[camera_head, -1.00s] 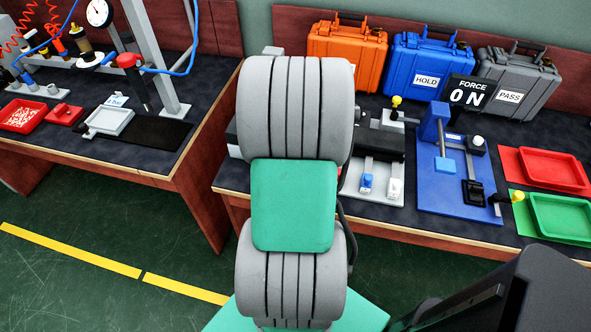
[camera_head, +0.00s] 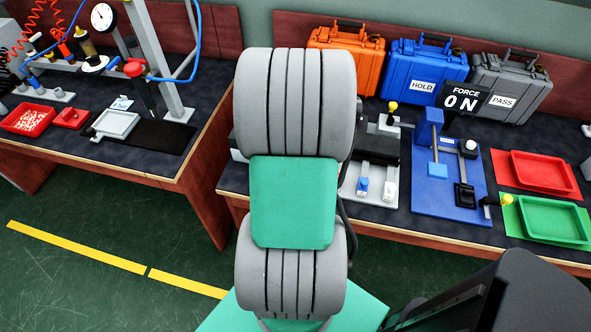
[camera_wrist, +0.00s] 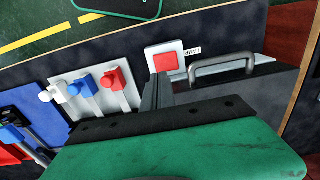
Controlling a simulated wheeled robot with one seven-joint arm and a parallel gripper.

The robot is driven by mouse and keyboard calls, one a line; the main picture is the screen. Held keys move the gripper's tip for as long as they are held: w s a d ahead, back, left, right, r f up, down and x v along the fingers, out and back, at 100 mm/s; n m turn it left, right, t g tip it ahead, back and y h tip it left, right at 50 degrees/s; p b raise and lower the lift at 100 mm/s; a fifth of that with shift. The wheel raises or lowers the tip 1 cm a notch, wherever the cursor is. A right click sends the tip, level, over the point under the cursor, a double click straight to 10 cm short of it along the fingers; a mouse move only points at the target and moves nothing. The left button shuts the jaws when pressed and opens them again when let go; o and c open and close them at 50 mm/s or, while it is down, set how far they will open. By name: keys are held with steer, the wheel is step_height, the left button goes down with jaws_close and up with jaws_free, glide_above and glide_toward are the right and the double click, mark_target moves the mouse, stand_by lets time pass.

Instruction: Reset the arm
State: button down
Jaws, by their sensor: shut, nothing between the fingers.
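My arm's grey and green links stand upright in the middle of the head view and hide part of the bench behind them. My gripper does not show in the head view. In the wrist view my gripper (camera_wrist: 157,92) shows as dark fingers close together, shut and empty, above the bench. A white block with a red square (camera_wrist: 166,62) lies just beyond the fingertips. A metal handle (camera_wrist: 222,66) is to the right of them.
A white plate (camera_wrist: 98,90) carries white, blue and red knobs. The blue fixture (camera_head: 440,195) stands right of my arm, with a red tray (camera_head: 545,172) and a green tray (camera_head: 552,218) beyond. Orange (camera_head: 345,62), blue (camera_head: 425,75) and grey (camera_head: 510,85) cases line the back.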

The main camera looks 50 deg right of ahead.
steer(key=shift+f, duration=0.1)
steer(key=shift+s+a+n, duration=0.1)
steer(key=shift+a+n, duration=0.05)
steer(key=shift+n, duration=0.35)
steer(key=s+a+f+y, duration=0.1)
steer(key=s+a+f, duration=0.15)
steer(key=a, duration=0.25)
steer(key=w+a+r+n+t, duration=0.1)
steer(key=w+a+r+n, duration=0.2)
steer(key=a, duration=0.5)
steer(key=w+a+r+n+t, duration=0.1)
steer(key=w+a+r+n, duration=0.2)
steer(key=a, duration=0.6)
steer(key=w+a+r+n+t+h, duration=0.1)
steer(key=w+a+r+n, duration=0.2)
steer(key=a+r+n, duration=0.3)
steer(key=a+r, duration=0.2)
steer(key=a, duration=0.1)
steer(key=shift+w+a+r+n, duration=0.2)
steer(key=shift+w+a+n, duration=0.05)
steer(key=shift+w+n, duration=0.05)
steer(key=shift+d, duration=0.1)
